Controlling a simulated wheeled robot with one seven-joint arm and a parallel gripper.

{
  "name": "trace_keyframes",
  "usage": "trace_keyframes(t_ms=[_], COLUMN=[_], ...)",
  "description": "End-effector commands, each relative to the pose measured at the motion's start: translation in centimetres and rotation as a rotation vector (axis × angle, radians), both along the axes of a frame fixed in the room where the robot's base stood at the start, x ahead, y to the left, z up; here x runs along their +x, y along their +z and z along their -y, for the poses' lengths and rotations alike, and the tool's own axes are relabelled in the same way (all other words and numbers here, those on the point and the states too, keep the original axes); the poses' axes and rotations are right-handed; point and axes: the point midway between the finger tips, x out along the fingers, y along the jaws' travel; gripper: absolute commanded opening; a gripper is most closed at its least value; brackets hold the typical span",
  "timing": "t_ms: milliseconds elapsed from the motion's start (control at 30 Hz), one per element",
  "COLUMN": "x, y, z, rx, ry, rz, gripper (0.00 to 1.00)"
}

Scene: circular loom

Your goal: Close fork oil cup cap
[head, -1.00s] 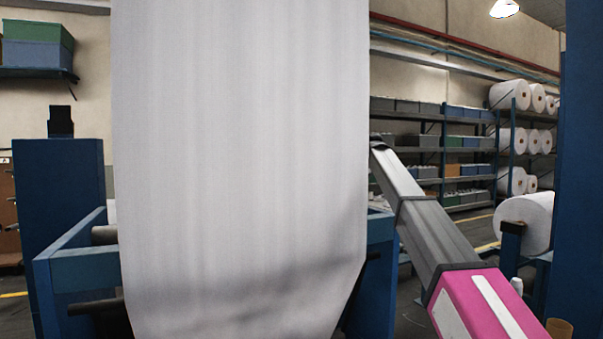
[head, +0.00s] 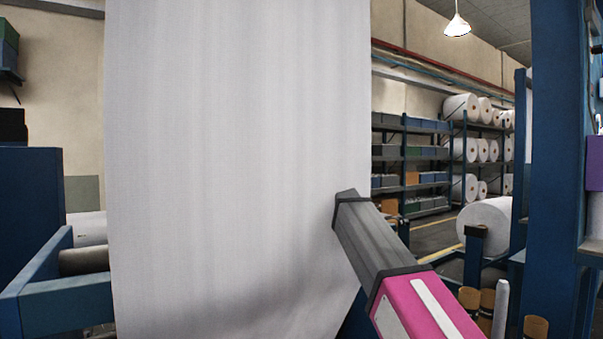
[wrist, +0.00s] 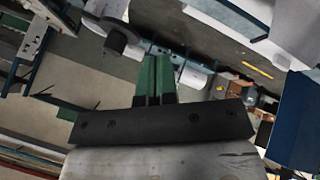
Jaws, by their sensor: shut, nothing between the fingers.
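I cannot make out the fork oil cup or its cap in either view. My gripper (wrist: 155,62) shows only in the wrist view, with two green fingers on a black bar. The fingers are together with nothing visible between them. They point towards a blurred background of floor and machine parts, and I see no contact with anything. The gripper's fingers do not show in the head view.
A wide white fabric sheet (head: 230,150) hangs in front of a blue frame (head: 62,295). A blue post (head: 555,150) stands at right. Brown cylinders (head: 535,327) stand low near it. A large white roll (head: 486,226) and shelves (head: 410,165) lie behind.

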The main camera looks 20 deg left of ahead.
Motion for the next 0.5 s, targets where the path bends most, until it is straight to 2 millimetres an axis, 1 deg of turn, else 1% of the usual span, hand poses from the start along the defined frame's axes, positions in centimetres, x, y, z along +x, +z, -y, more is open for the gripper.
trace_keyframes(t_ms=[33,100,200,300,500], x=[0.6,1.2,3.0,4.0,4.9], y=[-0.9,-1.8,-1.5,-1.5,-1.5], z=[-0.4,-0.8,-0.5,-0.4,-0.3], rx=[-0.002,-0.001,0.000,0.001,0.001], ry=[0.000,0.000,-0.001,-0.001,0.000], rz=[-0.002,-0.001,0.001,0.000,0.000], gripper=[0.00,0.00,0.00,0.00,0.00])
